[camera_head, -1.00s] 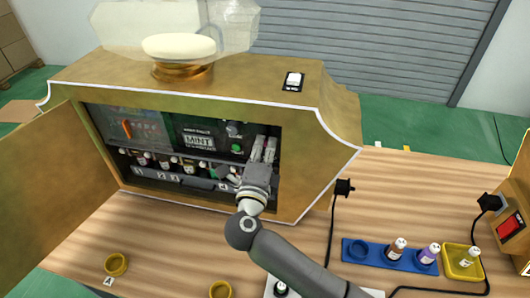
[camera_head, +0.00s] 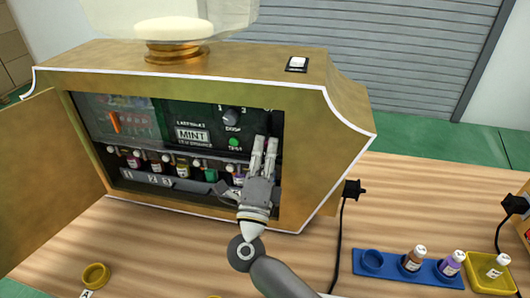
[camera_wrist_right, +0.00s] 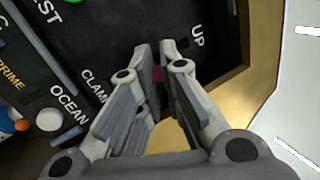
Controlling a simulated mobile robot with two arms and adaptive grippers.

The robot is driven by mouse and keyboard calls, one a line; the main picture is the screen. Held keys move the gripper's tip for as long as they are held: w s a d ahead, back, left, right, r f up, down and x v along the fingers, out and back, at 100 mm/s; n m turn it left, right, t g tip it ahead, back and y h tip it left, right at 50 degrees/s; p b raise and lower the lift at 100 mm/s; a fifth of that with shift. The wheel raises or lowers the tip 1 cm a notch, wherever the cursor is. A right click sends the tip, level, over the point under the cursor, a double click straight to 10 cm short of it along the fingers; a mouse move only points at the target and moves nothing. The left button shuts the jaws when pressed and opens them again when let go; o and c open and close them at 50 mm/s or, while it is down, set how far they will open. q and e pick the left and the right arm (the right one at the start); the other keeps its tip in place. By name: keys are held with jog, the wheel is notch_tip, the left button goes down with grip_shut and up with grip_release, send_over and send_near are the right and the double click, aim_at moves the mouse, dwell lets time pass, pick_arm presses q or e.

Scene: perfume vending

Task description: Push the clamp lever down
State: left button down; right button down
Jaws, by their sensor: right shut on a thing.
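The clamp lever is mostly hidden between my fingers. Only a small dark red piece (camera_wrist_right: 158,74) shows at the fingertips in the right wrist view, and I take it to be the lever. My right gripper (camera_head: 265,143) reaches into the open vending cabinet (camera_head: 340,150) at the right end of its dark control panel (camera_head: 193,118). It also shows in the right wrist view (camera_wrist_right: 158,60), shut on that piece, its fingers a little apart. The printed "UP" (camera_wrist_right: 197,36) is right of the fingertips, and a partly covered "CLAM" label is left. My left gripper is not in view.
A knob (camera_head: 230,115) and green TEST button (camera_head: 234,143) sit left of my fingers. Several small bottles (camera_head: 156,164) stand in a row below the panel. The cabinet's side wall is close on the right. A blue tray (camera_head: 440,275) and yellow tray (camera_head: 484,280) stand at right.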

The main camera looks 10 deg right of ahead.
jog(key=c, duration=1.5)
grip_release()
jog(key=shift+o, duration=0.2)
jog(key=v, duration=1.2)
